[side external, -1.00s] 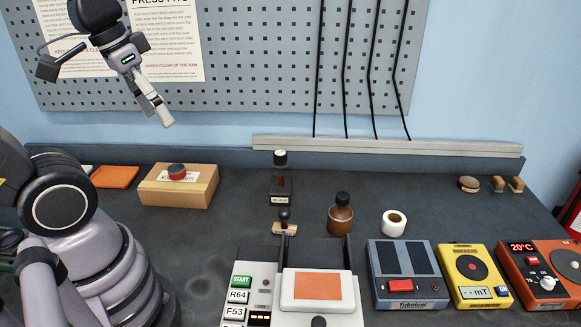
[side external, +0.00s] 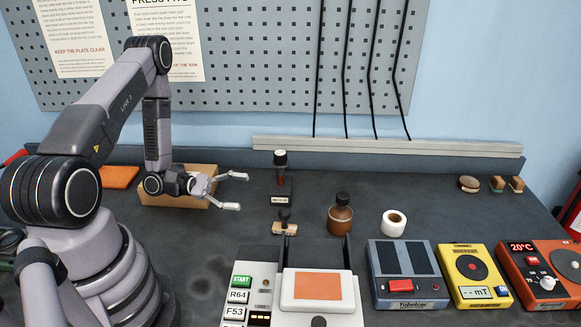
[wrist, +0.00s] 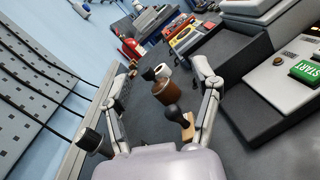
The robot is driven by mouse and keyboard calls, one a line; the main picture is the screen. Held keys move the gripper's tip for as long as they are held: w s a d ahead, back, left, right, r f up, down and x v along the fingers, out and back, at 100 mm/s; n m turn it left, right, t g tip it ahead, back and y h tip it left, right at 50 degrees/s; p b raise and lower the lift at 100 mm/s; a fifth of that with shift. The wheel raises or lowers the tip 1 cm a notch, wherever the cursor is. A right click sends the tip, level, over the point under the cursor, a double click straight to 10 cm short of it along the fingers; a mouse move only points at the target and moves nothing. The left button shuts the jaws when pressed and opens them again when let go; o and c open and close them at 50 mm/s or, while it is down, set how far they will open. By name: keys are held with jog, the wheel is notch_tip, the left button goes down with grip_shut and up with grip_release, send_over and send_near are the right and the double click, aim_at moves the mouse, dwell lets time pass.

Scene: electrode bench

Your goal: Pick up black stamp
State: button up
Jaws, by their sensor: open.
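The black stamp (side external: 281,192) stands upright in the side external view, with a black knob on top, a reddish-brown middle and a black base with a white label. My gripper (side external: 240,191) is open and empty to its left, level and pointing right, with a gap between fingertips and stamp. In the wrist view a dark knob (wrist: 90,139), seemingly the stamp's top, shows at lower left, outside the left finger. A smaller stamp with a black handle and wooden base (side external: 285,228) stands in front of the black stamp; it appears beside the right finger in the wrist view (wrist: 188,128).
A brown bottle (side external: 341,220) and a white tape roll (side external: 394,223) stand to the right. A cardboard box (side external: 172,201) is behind my gripper. A press with keys (side external: 317,291) and several instruments, including a yellow one (side external: 474,277), line the front. The back right bench is mostly clear.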

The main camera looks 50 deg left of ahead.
aim_at(284, 222)
jog(key=a+f+n+t+y, duration=0.1)
jog(key=f+n+y, duration=0.1)
jog(key=f, duration=0.1)
jog(key=s+f+n+t+y, duration=0.1)
jog(key=f+n+t+y, duration=0.1)
jog(key=f+n, duration=0.1)
jog(key=s+a+f+n+t+y, duration=0.1)
jog(key=f+n+t+y, duration=0.1)
jog(key=f, duration=0.2)
jog(key=shift+a+n+y, duration=0.3)
jog(key=shift+y, duration=0.1)
jog(key=shift+f, duration=0.3)
jog(key=x, duration=1.3)
jog(key=shift+w+r, duration=0.1)
jog(key=shift+w, duration=0.35)
grip_shut()
